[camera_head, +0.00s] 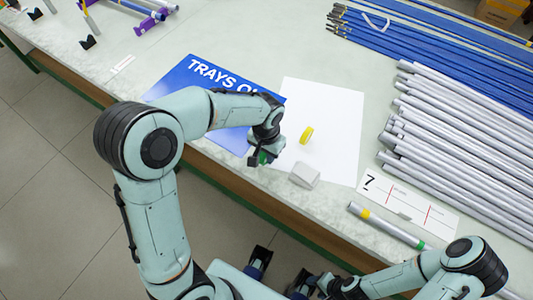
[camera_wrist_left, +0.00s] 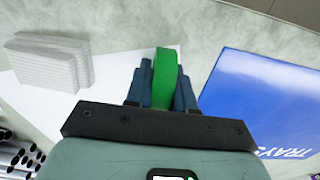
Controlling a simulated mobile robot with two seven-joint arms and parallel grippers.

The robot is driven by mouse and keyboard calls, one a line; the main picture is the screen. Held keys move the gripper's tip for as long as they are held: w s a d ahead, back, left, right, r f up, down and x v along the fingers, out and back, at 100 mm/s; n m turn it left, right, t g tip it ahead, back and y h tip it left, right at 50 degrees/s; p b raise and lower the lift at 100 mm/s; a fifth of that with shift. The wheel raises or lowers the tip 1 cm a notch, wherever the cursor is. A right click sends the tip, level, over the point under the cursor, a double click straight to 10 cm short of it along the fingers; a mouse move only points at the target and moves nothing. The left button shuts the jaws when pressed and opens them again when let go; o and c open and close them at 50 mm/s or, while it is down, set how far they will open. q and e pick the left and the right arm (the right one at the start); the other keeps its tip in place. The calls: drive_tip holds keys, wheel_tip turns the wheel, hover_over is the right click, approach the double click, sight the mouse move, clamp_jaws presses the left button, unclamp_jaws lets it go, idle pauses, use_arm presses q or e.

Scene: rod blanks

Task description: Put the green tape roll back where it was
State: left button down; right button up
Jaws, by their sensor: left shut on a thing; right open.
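My left gripper (camera_head: 262,159) is shut on the green tape roll (camera_head: 263,157), near the front edge of the table. In the left wrist view the green roll (camera_wrist_left: 165,80) stands edge-on between the two fingers. The gripper is between the blue "TRAYS" sheet (camera_head: 185,83) and the white sheet (camera_head: 341,110). The fingers hide part of the roll, and I cannot tell whether it touches the surface below. My right gripper (camera_head: 303,283) is open, low at the bottom of the head view, off the table.
A yellow roll (camera_head: 307,135) stands on the white sheet. A pale block (camera_head: 304,175) sits by its front edge. A grey rod with coloured bands (camera_head: 388,226) lies beside the card marked 7 (camera_head: 376,187). Grey rods (camera_head: 460,140) and blue rods (camera_head: 440,50) fill the right side.

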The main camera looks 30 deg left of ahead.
use_arm(q)
drive_tip(key=shift+f, duration=0.2)
drive_tip(key=shift+f, duration=0.15)
drive_tip(key=c, duration=1)
unclamp_jaws()
drive_tip(key=shift+r, duration=0.55)
wheel_tip(320, 180, up, 11)
drive_tip(key=shift+r+p, duration=0.2)
drive_tip(key=shift+p, duration=0.65)
